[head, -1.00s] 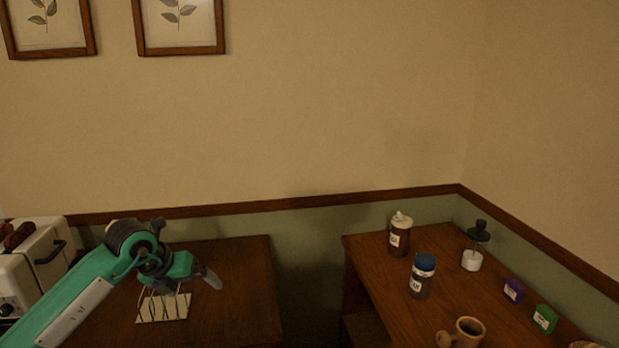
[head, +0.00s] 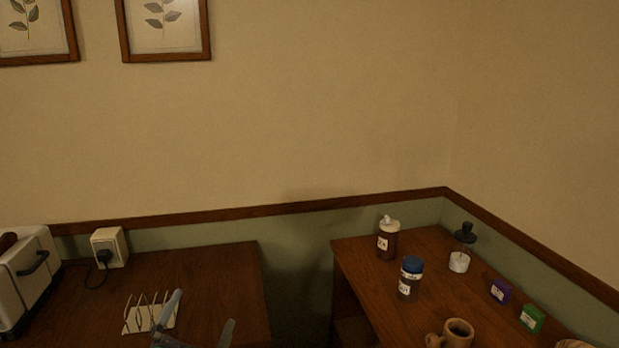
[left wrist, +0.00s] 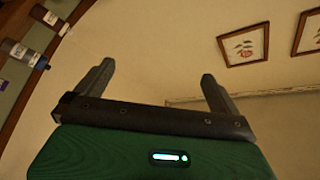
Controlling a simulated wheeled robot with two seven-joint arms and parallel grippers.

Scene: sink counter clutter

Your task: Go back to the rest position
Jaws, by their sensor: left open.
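My left gripper (head: 200,325) shows at the bottom edge of the head view, with only its grey fingers in sight. The fingers are spread apart with nothing between them. One finger overlaps the view of a pale rack (head: 140,318) on the left counter; I cannot tell any contact. In the left wrist view the same gripper (left wrist: 155,80) is open and empty, with the wall behind it. My right gripper is in neither view.
A gap separates the counters.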

